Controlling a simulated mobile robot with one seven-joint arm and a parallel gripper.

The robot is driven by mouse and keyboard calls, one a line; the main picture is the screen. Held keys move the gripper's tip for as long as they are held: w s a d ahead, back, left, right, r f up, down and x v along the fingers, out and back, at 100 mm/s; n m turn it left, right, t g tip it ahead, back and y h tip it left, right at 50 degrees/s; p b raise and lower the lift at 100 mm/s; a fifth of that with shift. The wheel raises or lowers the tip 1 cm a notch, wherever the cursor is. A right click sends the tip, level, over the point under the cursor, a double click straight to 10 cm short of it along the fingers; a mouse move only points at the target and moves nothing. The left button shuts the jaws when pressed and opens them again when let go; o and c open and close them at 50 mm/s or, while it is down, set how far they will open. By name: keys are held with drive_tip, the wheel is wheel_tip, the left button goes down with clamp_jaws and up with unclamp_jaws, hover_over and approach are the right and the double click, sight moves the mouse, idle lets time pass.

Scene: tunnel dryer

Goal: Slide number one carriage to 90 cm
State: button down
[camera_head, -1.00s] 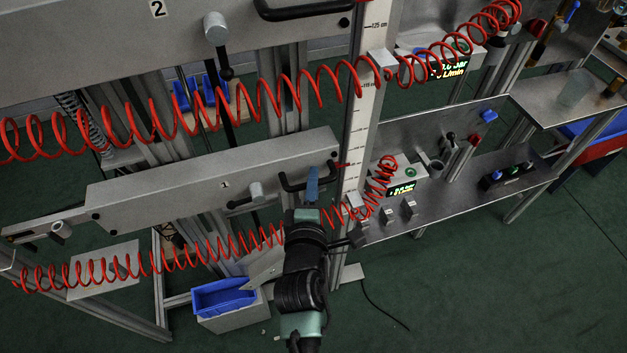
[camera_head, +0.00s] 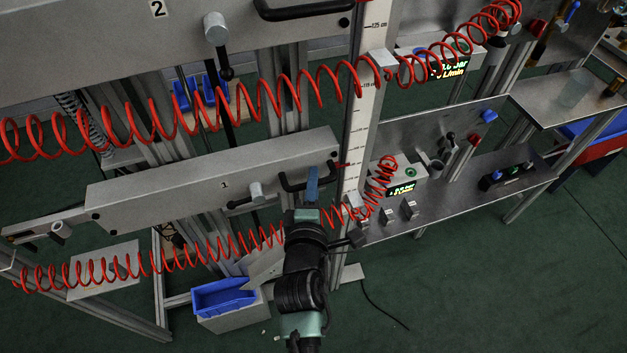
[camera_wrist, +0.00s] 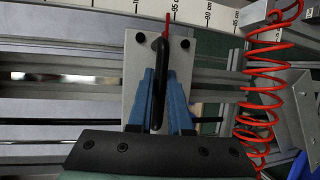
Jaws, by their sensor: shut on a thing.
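The carriage's end plate (camera_wrist: 138,75) shows behind. A red pointer (camera_wrist: 168,25) reaches toward the scale (camera_wrist: 190,12). In the head view the white scale (camera_head: 362,120) stands right of the carriage; its marks near the pointer are too small to read.
Red coiled hoses (camera_head: 150,262) run in front of the carriages, one close to my gripper. The number two carriage (camera_head: 120,45) is above. A blue bin (camera_head: 222,297) stands below. A metal shelf with gauges (camera_head: 455,195) is at the right. Green floor is clear at front right.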

drive_tip(key=shift+f, duration=0.15)
wheel_tip(320, 180, down, 6)
drive_tip(key=b, duration=0.4)
drive_tip(key=shift+f+b, duration=0.15)
drive_tip(key=shift+b, duration=0.2)
drive_tip(key=shift+s, duration=0.1)
drive_tip(key=c, duration=1)
unclamp_jaws()
drive_tip(key=shift+o, duration=0.8)
drive_tip(key=shift+r, duration=0.25)
drive_tip(key=b+v, duration=0.1)
drive_tip(key=v, duration=1.2)
